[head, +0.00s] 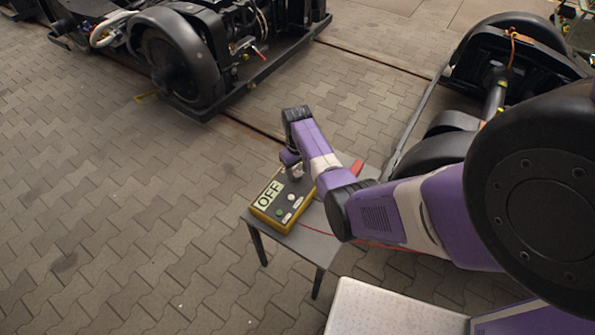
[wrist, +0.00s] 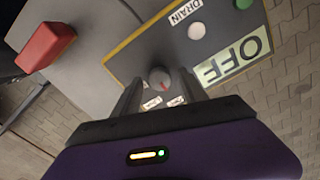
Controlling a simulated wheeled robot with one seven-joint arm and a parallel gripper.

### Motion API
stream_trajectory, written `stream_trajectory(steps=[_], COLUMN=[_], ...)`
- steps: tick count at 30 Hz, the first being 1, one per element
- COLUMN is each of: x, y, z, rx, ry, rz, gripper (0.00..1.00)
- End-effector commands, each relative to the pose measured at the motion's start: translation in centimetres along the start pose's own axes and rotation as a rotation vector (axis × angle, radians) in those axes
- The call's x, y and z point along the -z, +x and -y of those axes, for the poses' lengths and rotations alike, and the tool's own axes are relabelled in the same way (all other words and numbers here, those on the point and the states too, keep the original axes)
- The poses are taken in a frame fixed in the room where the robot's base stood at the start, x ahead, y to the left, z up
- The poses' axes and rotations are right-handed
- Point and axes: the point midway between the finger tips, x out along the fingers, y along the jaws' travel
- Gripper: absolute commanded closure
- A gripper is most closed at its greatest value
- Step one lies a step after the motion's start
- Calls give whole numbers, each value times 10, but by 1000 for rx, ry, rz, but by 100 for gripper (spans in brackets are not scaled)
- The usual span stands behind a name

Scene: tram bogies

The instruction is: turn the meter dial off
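The meter (head: 268,221) is a dark-faced box with yellow edges on a small grey table in the head view. Its face (wrist: 150,50) fills the middle of the wrist view, with a large OFF label (wrist: 233,60) on it. The dial (wrist: 160,77) is a round grey knob with a red mark. My gripper (wrist: 160,88) is open, with one finger on each side of the dial; I cannot tell whether they touch it. In the head view my gripper (head: 291,167) is over the meter's far end, and my wrist hides the dial.
The small table (head: 322,245) also bears a red block (head: 357,167), seen at upper left in the wrist view (wrist: 45,45). A white button (wrist: 196,31) sits near the label. Bogies with black wheels (head: 180,65) stand behind and right. Paving at left is clear.

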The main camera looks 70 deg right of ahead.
Motion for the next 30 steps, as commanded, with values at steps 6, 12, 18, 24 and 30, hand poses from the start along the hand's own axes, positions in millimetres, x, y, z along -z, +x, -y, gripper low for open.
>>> stream_trajectory(steps=[6,12,18,24,30], x=[1,1,0,0,0], y=[-8,-38,-67,-78,-78], z=[0,0,0,0,0], rx=[-1,-1,-1,0,0], ry=[0,-1,0,0,0], rz=[-2,-3,-2,0,0], gripper=[50,50,50,50,50])
